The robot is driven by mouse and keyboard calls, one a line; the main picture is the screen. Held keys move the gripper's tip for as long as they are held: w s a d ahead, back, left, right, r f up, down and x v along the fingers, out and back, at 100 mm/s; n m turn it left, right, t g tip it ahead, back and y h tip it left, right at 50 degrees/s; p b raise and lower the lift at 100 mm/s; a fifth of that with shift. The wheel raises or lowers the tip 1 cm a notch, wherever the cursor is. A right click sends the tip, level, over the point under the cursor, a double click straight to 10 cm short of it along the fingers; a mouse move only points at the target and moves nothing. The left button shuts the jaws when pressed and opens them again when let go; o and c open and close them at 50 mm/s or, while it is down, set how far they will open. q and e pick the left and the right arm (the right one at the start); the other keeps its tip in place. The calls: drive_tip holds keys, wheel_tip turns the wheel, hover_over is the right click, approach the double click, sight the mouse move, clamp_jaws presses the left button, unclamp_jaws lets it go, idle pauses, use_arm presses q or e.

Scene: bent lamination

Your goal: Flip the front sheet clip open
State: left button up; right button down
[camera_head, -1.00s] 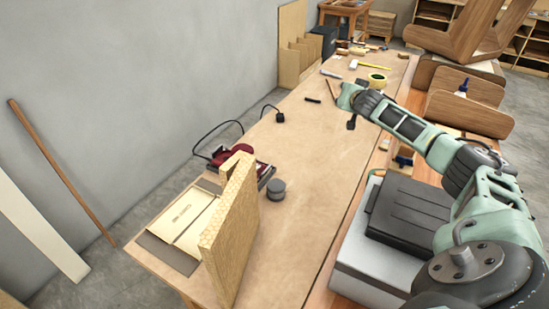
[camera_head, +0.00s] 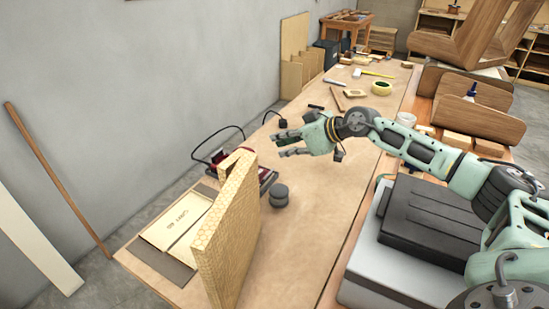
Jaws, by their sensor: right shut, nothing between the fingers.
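My right gripper (camera_head: 279,145) is above the workbench (camera_head: 325,180), pointing left, behind and above the dark round weights. It is shut with nothing held. A tan honeycomb-patterned panel (camera_head: 226,236) stands upright at the bench's near end, apart from the gripper. I cannot pick out a sheet clip in this view. My left gripper is not in view.
Dark round weights (camera_head: 279,195) and a red tool (camera_head: 266,174) with a black cord lie beside the panel. A black case (camera_head: 430,225) is at right. The bench's middle is mostly clear.

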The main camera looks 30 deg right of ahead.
sight(267, 176)
drive_tip(key=p+x, duration=0.1)
drive_tip(key=x, duration=0.8)
drive_tip(key=shift+w+a, duration=0.25)
drive_tip(key=shift+s+d+f+p, duration=0.25)
drive_tip(key=shift+s+d+f, duration=0.1)
drive_tip(key=shift+s+f, duration=0.2)
drive_tip(key=shift+s+d+f+p, duration=0.2)
drive_tip(key=shift+s+d+f, duration=0.1)
drive_tip(key=shift+s+f, duration=0.25)
drive_tip(key=shift+s+d+f, duration=0.2)
drive_tip(key=shift+s+f, duration=0.05)
drive_tip(key=shift+f, duration=0.05)
drive_tip(key=shift+w+a, duration=0.1)
